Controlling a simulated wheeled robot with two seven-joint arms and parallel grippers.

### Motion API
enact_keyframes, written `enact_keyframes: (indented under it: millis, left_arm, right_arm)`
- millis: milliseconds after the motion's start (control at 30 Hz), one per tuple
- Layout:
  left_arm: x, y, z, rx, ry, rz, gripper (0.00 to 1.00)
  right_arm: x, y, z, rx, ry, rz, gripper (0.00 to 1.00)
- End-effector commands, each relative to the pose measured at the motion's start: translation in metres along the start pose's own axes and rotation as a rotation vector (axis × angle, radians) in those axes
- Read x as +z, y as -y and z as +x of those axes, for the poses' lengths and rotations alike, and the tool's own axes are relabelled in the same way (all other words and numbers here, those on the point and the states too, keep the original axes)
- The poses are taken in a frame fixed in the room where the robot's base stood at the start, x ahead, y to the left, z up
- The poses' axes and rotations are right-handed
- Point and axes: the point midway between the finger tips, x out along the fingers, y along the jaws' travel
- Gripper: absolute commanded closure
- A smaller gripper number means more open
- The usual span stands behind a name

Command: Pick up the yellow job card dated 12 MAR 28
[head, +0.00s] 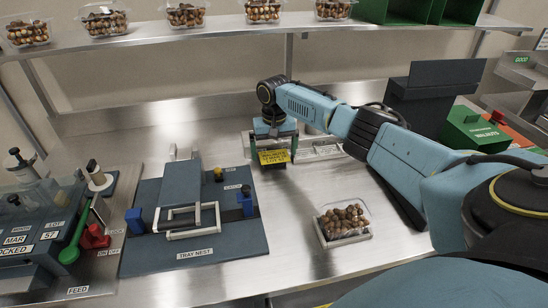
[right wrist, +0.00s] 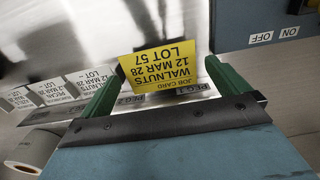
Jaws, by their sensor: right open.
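The yellow job card (right wrist: 163,68) reads WALNUTS, 12 MAR 28, LOT 57, upside down in the right wrist view. In the head view, the yellow card (head: 273,157) shows at my right gripper (head: 274,152), near the back of the steel table. In the right wrist view, the green fingers of my right gripper (right wrist: 160,78) are open, one on each side of the card. The card appears to lie between or just beyond the fingertips; I cannot tell whether either finger touches it. My left gripper is not in view.
A PEG 1 label (right wrist: 190,115) is close by the gripper. White printed cards (right wrist: 52,92) and a white roll (right wrist: 32,148) are at left. The tray nest (head: 195,245) and a clamshell of nuts (head: 343,222) stand in front. Steel between them is clear.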

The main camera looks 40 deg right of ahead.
Motion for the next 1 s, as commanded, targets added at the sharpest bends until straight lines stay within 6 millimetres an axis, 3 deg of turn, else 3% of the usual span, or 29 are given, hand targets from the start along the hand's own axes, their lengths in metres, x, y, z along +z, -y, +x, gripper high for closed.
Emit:
enact_keyframes:
  millis: [667,900,1000]
  left_arm:
    - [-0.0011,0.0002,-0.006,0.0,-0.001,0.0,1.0]
    - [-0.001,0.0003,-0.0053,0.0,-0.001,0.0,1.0]
    - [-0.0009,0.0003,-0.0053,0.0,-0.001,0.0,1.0]
  right_arm:
    - [0.0001,0.0006,0.0031,0.0,0.0,-0.001,0.01]
    - [0.0002,0.0007,0.0037,0.0,0.0,-0.001,0.33]
    - [0.0003,0.0007,0.0038,0.0,0.001,-0.001,0.4]
